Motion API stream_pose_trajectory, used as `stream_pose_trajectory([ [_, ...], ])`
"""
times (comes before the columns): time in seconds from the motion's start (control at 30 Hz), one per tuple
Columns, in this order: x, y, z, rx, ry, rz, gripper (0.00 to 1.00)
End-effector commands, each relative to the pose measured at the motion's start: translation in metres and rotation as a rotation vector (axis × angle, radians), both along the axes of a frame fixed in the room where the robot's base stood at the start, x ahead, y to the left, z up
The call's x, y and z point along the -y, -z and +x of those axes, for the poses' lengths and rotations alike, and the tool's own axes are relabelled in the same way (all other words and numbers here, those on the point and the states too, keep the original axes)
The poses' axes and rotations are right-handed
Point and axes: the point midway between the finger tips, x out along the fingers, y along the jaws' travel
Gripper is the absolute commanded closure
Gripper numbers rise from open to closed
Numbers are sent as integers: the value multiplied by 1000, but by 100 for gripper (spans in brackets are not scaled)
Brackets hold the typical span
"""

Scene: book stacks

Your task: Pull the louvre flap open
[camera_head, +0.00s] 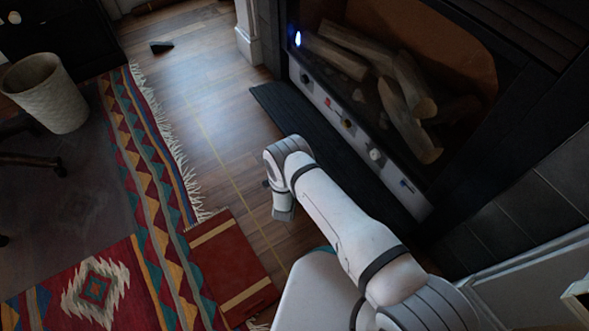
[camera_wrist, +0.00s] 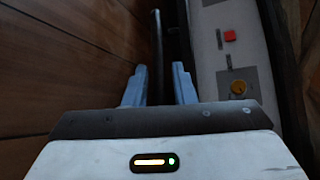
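A dark, ridged panel, which looks like the louvre flap (camera_head: 279,108), runs along the foot of the fireplace below the control strip. My arm hides part of it. In the wrist view my gripper (camera_wrist: 158,82) is open, with its two blue fingers apart. A thin dark upright bar (camera_wrist: 157,48), perhaps the flap's handle, shows between the fingers, with a gap visible on each side. I cannot tell how deep between them it lies. In the head view the fingers cannot be made out. I cannot tell whether the flap is ajar.
The control strip (camera_head: 330,104) with a red button (camera_wrist: 230,36) and a yellow knob (camera_wrist: 238,87) is close on the right. Logs (camera_head: 405,90) lie in the firebox above.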

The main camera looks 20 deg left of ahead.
Motion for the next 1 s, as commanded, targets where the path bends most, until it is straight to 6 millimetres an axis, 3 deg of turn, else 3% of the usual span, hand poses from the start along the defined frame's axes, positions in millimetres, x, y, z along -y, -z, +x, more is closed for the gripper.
stream_pose_trajectory([
  [0.27,0,0,-1,-1,-1,-1,100],
  [0.7,0,-1,-1,-1,-1,0,100],
  [1.0,2,-30,0,-78,1,63,100],
])
